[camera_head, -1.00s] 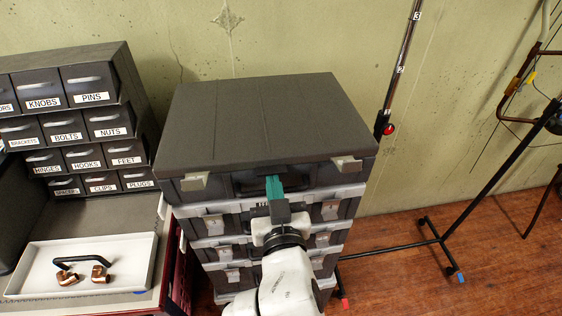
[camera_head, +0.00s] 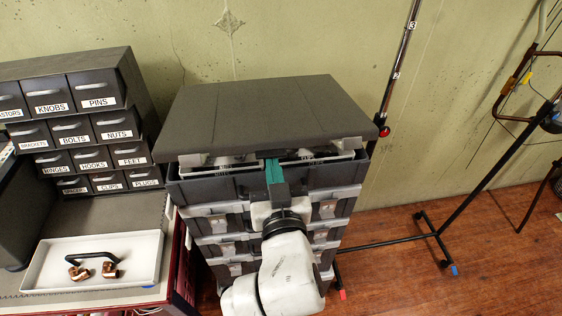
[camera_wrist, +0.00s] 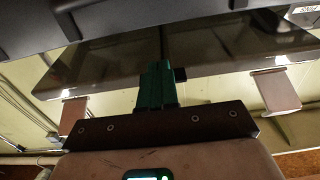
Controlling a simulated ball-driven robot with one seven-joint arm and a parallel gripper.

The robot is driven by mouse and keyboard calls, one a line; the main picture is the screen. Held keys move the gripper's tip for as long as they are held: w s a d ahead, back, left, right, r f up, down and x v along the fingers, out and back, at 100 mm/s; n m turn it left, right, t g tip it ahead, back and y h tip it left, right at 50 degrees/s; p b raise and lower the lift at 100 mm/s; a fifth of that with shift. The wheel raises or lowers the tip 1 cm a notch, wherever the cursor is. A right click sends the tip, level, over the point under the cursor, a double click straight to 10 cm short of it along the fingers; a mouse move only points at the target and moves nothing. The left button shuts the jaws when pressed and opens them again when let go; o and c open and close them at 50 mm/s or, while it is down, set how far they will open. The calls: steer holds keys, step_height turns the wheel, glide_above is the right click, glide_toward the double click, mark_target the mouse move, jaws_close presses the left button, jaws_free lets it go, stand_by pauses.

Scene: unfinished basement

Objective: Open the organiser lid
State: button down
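The organiser is the top case of a dark stack. Its grey lid (camera_head: 265,110) is raised a little at the front and tilts up from the back. The case's grey body (camera_head: 215,190) shows below it, with a pale labelled interior in the gap. My gripper (camera_head: 273,170) is at the middle of the lid's front edge, its green fingers together. In the wrist view the green fingers (camera_wrist: 156,86) reach to the lid's edge, with two pale latches (camera_wrist: 278,90) hanging at either side. Whether anything is pinched between the fingers is hidden.
More latched cases (camera_head: 230,225) are stacked underneath. At left are labelled drawers (camera_head: 75,125) and a white tray (camera_head: 140,262) with a black handle and copper fittings. A dark pole (camera_head: 395,90) and a stand (camera_head: 435,235) are at right. The wall is close behind.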

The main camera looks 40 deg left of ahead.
steer(key=shift+r, duration=0.2)
steer(key=shift+w+a+r+p, duration=0.55)
steer(key=shift+r+p, duration=0.4)
steer(key=shift+r, duration=0.7)
steer(key=shift+w+a+r+p, duration=0.5)
steer(key=shift+r+p, duration=0.5)
steer(key=shift+r, duration=0.65)
steer(key=shift+w+a+r+p, duration=0.4)
steer(key=shift+a+r+p, duration=0.4)
steer(key=shift+r, duration=0.85)
steer(key=shift+d, duration=0.15)
steer(key=shift+w+a+r, duration=0.5)
steer(key=shift+r, duration=0.1)
steer(key=w+a+r, duration=0.5)
steer(key=shift+a+r, duration=0.35)
steer(key=shift+a, duration=0.05)
